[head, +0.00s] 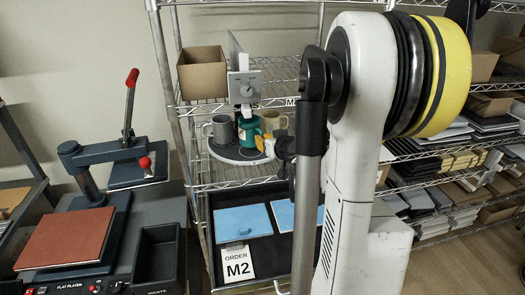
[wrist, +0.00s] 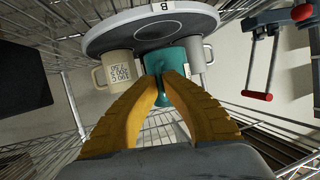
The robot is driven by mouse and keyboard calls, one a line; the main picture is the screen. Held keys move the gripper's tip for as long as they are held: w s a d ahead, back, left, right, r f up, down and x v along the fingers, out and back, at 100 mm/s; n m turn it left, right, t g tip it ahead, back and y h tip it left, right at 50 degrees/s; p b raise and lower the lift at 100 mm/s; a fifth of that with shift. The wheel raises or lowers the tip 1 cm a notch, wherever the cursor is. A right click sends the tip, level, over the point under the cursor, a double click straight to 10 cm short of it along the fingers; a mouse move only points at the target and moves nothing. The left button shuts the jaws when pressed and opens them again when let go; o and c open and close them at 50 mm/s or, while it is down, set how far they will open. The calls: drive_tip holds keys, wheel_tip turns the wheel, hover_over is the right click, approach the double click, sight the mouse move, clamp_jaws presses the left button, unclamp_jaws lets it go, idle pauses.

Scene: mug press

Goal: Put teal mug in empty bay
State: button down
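The teal mug (head: 249,130) stands between a grey mug (head: 221,129) and a cream mug (head: 272,121) on a round dark turntable (head: 226,151) on the wire shelf. My gripper (head: 267,144) is at the front right of the teal mug. In the wrist view, which looks upside down, the yellow fingers (wrist: 163,83) close in on the teal mug (wrist: 175,60), with a narrow teal part, apparently its handle, between the tips. The cream mug (wrist: 118,70) with printed text and the grey mug (wrist: 208,53) flank it. Which bay is empty is hard to tell.
A white press-like device (head: 244,85) stands directly above the teal mug. A cardboard box (head: 202,73) is at its left. Below are a black tray with blue sheets (head: 243,222) and an ORDER M2 card (head: 237,263). A flat-platen press (head: 67,238) stands at left.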

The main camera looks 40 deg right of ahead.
drive_tip(key=shift+f+b, duration=0.6)
drive_tip(key=shift+f, duration=1.15)
drive_tip(key=shift+f, duration=0.2)
drive_tip(key=c, duration=1.6)
unclamp_jaws()
drive_tip(key=shift+r, duration=0.1)
drive_tip(key=shift+r, duration=0.1)
